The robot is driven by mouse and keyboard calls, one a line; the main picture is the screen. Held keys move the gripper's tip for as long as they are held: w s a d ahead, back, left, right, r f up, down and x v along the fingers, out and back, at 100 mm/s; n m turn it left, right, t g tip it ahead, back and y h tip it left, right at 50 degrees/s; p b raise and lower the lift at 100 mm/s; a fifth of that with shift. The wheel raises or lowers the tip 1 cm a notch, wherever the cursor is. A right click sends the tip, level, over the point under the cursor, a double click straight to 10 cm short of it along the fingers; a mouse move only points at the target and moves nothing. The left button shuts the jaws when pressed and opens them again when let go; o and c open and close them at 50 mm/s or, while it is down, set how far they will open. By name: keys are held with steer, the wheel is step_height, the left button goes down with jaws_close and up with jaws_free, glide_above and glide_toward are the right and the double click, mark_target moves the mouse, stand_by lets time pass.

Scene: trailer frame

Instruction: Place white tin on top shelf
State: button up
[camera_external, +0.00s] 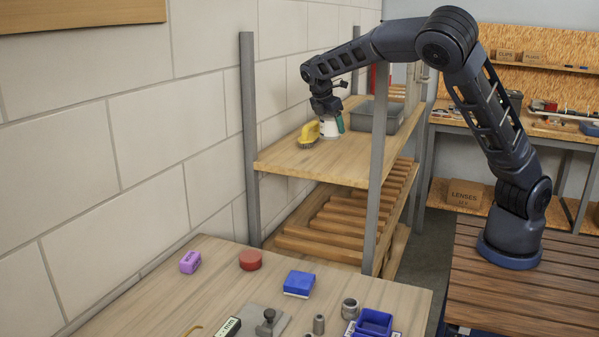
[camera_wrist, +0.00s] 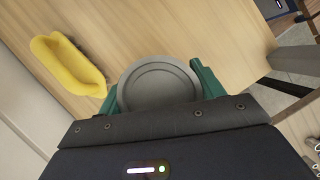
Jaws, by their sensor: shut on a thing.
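The tin looks upright. Its base appears at or very near the shelf board, but I cannot tell whether it touches.
A grey bin (camera_external: 385,117) stands behind to the right. A grey post (camera_external: 376,150) rises at the shelf's front. The shelf's front part is clear.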

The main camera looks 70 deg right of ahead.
mark_target(323, 117)
steer(key=shift+s+d, duration=0.1)
steer(key=shift+d, duration=0.1)
steer(key=shift+f, duration=3.95)
steer(key=o, duration=1.2)
steer(key=shift+f, duration=0.1)
steer(key=v, duration=1.2)
